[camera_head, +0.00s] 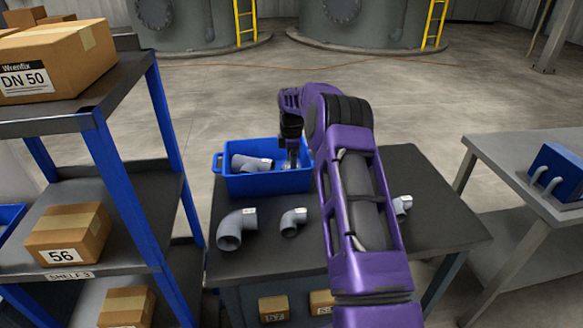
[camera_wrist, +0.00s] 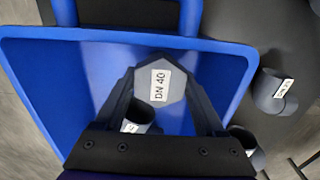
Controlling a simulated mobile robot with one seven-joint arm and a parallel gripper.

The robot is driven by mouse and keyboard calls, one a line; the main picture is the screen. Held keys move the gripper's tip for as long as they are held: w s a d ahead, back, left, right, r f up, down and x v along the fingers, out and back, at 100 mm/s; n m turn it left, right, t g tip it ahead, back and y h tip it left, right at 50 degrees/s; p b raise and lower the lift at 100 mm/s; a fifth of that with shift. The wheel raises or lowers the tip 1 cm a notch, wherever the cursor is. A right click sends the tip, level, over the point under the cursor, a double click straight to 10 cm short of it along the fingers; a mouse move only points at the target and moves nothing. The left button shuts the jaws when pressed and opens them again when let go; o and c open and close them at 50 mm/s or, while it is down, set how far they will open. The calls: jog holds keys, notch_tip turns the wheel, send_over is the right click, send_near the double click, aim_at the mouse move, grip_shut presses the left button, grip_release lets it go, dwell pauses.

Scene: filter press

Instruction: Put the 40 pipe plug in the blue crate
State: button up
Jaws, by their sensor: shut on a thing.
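The 40 pipe plug (camera_wrist: 158,88) is a grey hexagonal piece with a white label reading DN 40. In the wrist view it sits between the two fingers of my gripper (camera_wrist: 160,97), which is shut on it. The blue crate (camera_head: 270,184) stands on the dark table, and its inside (camera_wrist: 62,85) lies below the plug in the wrist view. In the head view my gripper (camera_head: 292,150) is over the right part of the crate. I cannot tell whether the plug touches the crate floor.
A grey pipe fitting (camera_head: 250,163) lies in the crate's left part. A large grey elbow (camera_head: 236,229) and a smaller one (camera_head: 293,221) stand on the table (camera_head: 265,262) in front. Another fitting (camera_head: 402,205) is right of my arm. A shelf (camera_head: 105,165) stands at left.

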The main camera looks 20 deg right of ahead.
jog(key=shift+f, duration=0.15)
jog(key=o, duration=1.5)
notch_tip(320, 180, up, 12)
jog(key=p, duration=0.1)
